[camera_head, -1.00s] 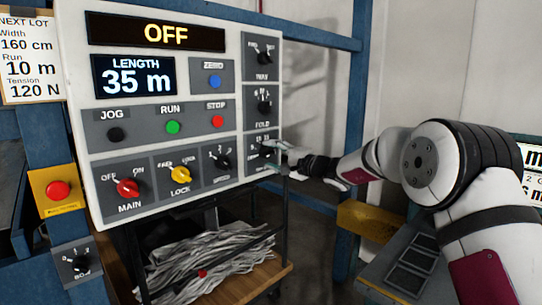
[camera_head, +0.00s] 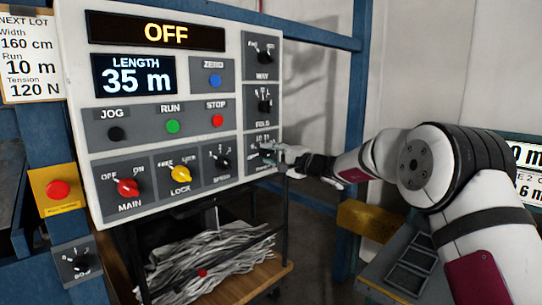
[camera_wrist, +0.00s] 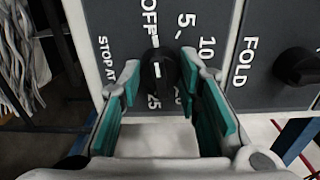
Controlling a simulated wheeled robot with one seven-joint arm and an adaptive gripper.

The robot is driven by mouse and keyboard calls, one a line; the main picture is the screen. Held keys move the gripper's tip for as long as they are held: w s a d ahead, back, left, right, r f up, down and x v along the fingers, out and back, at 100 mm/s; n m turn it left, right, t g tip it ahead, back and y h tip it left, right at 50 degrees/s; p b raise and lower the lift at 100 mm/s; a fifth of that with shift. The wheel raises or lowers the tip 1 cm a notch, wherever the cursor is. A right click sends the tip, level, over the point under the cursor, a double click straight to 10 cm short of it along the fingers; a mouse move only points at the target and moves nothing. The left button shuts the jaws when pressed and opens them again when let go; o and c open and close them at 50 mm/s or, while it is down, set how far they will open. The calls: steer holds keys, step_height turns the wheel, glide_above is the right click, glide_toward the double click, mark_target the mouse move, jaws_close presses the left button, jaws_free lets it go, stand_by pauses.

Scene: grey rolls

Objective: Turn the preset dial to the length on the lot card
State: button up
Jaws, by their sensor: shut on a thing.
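The preset dial, a black knob (camera_wrist: 162,72) on a plate lettered STOP AT, has a white line on it and marks OFF, 5, 10 and 25 around it. One mark is partly hidden by a finger, and I cannot tell for sure which mark the line points to. My gripper (camera_wrist: 162,80) has its teal-padded fingers on either side of the knob and is shut on it. In the head view my gripper (camera_head: 272,156) covers most of the dial at the panel's lower right. The lot card (camera_head: 30,60) at the left reads Run 10 m.
The control panel (camera_head: 235,110) shows OFF and LENGTH 35 m. The FOLD dial (camera_wrist: 298,66) sits close beside the preset dial. The SPEED (camera_head: 220,162), LOCK (camera_head: 180,174) and MAIN (camera_head: 128,187) knobs are to its left. A yellow block (camera_head: 368,220) lies below my arm.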

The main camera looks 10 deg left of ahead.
steer(key=m+b, duration=0.1)
steer(key=m, duration=0.6)
steer(key=shift+m+b, duration=0.3)
steer(key=shift+m, duration=0.1)
steer(key=m, duration=0.3)
steer(key=shift+m+p, duration=0.3)
steer(key=shift+p, duration=0.05)
steer(key=shift+m+p, duration=0.6)
steer(key=shift+m, duration=1.3)
steer(key=o, duration=1.2)
steer(key=shift+c, duration=0.2)
